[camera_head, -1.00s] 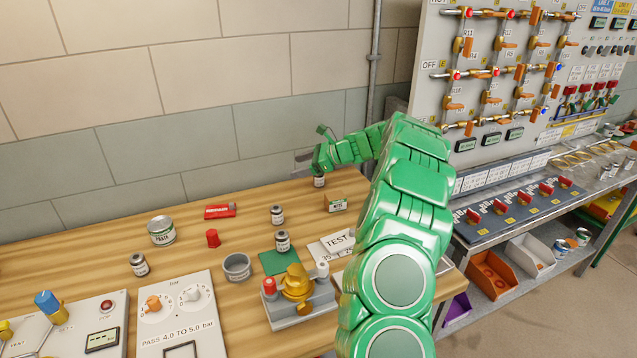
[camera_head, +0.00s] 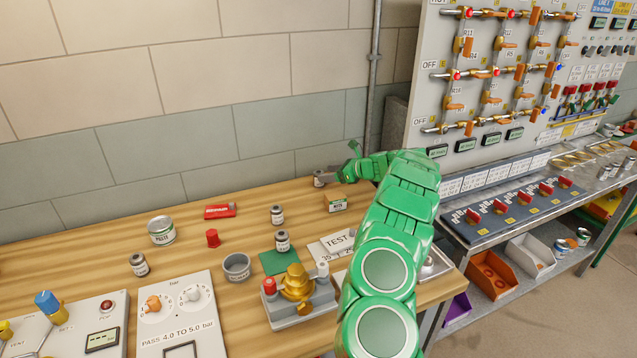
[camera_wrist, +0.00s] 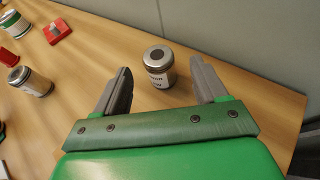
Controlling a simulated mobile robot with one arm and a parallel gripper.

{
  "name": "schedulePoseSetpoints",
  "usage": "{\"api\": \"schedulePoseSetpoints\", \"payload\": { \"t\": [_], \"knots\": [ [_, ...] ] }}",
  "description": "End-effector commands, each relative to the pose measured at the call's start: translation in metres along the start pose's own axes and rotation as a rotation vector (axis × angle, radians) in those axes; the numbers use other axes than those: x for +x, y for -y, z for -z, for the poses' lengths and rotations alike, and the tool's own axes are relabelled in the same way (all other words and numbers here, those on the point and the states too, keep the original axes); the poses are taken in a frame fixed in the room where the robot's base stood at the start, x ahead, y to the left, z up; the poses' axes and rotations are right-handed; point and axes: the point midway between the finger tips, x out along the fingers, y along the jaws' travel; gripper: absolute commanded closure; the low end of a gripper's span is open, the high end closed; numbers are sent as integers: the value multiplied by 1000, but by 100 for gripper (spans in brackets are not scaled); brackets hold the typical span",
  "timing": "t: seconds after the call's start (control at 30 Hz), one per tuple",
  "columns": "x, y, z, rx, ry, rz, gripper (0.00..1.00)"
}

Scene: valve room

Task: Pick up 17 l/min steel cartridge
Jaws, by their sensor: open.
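A small steel cartridge with a dark top and white label stands upright at the back of the wooden bench in the head view (camera_head: 319,179). It also shows in the wrist view (camera_wrist: 158,68), between and slightly beyond my fingertips; its label is too blurred to read. My gripper (camera_wrist: 161,78) is open, with one finger to each side of this cartridge and a visible gap on both sides. In the head view my gripper (camera_head: 335,173) is low, just right of the cartridge. Similar labelled cartridges stand at the middle (camera_head: 277,215), nearer (camera_head: 282,241) and left (camera_head: 138,265).
An orange-and-green box (camera_head: 336,203) stands close to my gripper. A paste tin (camera_head: 162,231), red box (camera_head: 220,211), red cap (camera_head: 212,239) and grey cup (camera_head: 236,267) stand further left. The wall (camera_head: 240,160) runs close behind the bench. Bare wood surrounds the cartridge.

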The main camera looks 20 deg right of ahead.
Motion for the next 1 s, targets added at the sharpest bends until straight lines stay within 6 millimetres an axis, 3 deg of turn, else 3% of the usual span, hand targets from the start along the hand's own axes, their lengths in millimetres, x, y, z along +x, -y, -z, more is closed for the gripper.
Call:
{"api": "schedulePoseSetpoints", "payload": {
  "t": [0.43, 0.7, 0.77, 1.0],
  "knots": [
    [46, -2, -3, -3, 0, 1, 28],
    [50, -2, -4, -2, 1, 2, 28],
    [50, -2, -3, -2, 1, 2, 34],
    [50, -2, -3, -1, 0, 2, 71]
  ]
}}
